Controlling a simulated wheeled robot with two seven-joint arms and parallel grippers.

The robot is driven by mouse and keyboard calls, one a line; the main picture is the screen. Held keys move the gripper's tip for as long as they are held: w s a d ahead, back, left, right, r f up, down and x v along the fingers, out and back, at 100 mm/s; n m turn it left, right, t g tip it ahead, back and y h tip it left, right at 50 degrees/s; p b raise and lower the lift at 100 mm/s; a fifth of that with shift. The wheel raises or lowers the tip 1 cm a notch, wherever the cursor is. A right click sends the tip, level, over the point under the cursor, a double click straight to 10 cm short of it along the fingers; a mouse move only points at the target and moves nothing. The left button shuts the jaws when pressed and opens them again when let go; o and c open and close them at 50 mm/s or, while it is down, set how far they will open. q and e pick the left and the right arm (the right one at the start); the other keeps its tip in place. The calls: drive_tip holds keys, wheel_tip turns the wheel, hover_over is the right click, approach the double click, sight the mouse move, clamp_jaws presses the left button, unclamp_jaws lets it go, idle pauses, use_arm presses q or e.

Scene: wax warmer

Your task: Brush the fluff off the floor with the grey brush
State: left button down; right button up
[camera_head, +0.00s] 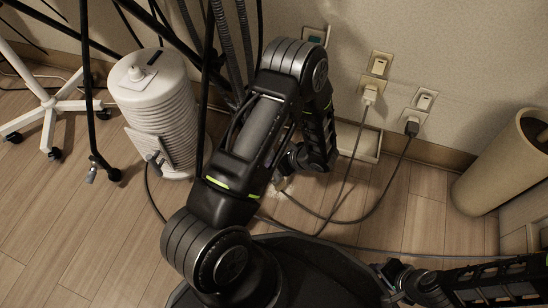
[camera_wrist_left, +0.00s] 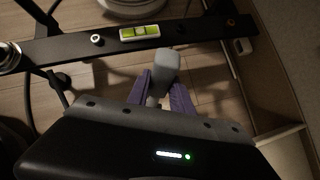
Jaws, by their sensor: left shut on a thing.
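My left gripper (camera_wrist_left: 162,92) is shut on the grey brush (camera_wrist_left: 164,68). Its purple fingers stand either side of the brush in the left wrist view, and the rounded grey end sticks out past them. The brush's lower part is hidden. In the head view my left wrist is low near the wall, and its fingertips are hidden. A small pale patch (camera_head: 281,185) shows on the wooden floor (camera_head: 105,235) just below that wrist; I cannot tell whether it is fluff or part of the brush. My right arm's end (camera_head: 400,282) is at the lower right, its jaws unclear.
A ribbed white canister (camera_head: 155,110) stands left of my left arm. A white wheeled stand (camera_head: 50,105) is farther left. Cables (camera_head: 350,185) run from wall sockets (camera_head: 370,90) across the floor. A shallow pale box (camera_head: 362,142) sits against the wall. A beige bin (camera_head: 505,165) stands right.

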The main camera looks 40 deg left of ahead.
use_arm(q)
drive_tip(key=s+d, duration=0.2)
drive_tip(key=s, duration=0.1)
drive_tip(key=shift+d, duration=0.3)
drive_tip(key=shift+f, duration=0.7)
idle(1.2)
drive_tip(key=shift+w, duration=0.1)
drive_tip(key=shift+w+d, duration=0.15)
drive_tip(key=shift+w, duration=1.75)
drive_tip(key=shift+w+d, duration=0.15)
drive_tip(key=shift+w, duration=1.8)
drive_tip(key=shift+s, duration=0.15)
